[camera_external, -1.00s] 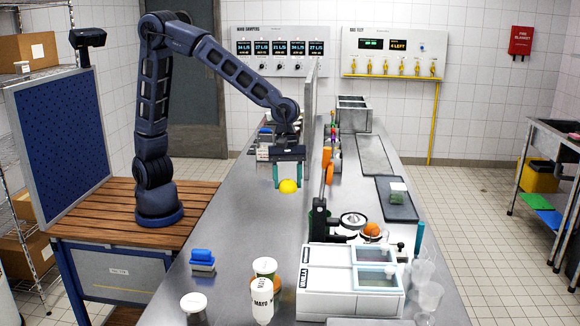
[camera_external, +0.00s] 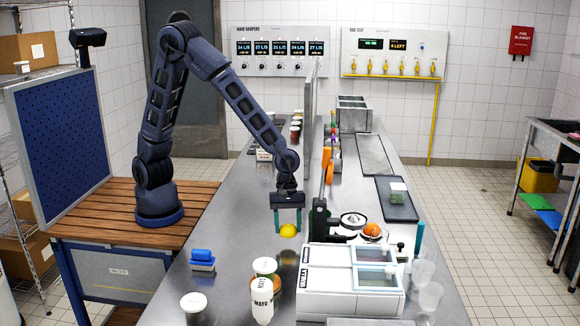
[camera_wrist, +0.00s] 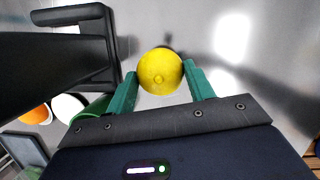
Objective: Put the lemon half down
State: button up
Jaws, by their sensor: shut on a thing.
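The yellow lemon half (camera_external: 288,231) is between the green fingers of my gripper (camera_external: 289,222), over the steel counter (camera_external: 228,240). In the wrist view the lemon half (camera_wrist: 160,71) shows its rounded side with a small tip, and both fingers of my gripper (camera_wrist: 160,88) are on either side of it. My gripper is shut on it. A faint dark patch lies on the counter below it, so the lemon half looks held a little above the surface. Its cut face is hidden.
A black upright device (camera_external: 318,225) stands close right of my gripper; its dark arm (camera_wrist: 75,15) fills the wrist view's upper left. A mayo bottle (camera_external: 262,299) and white bin (camera_external: 335,290) stand in front.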

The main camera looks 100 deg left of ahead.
aim_at(288, 234)
jog(key=shift+f, duration=1.9)
jog(key=shift+f, duration=0.1)
jog(key=o, duration=1)
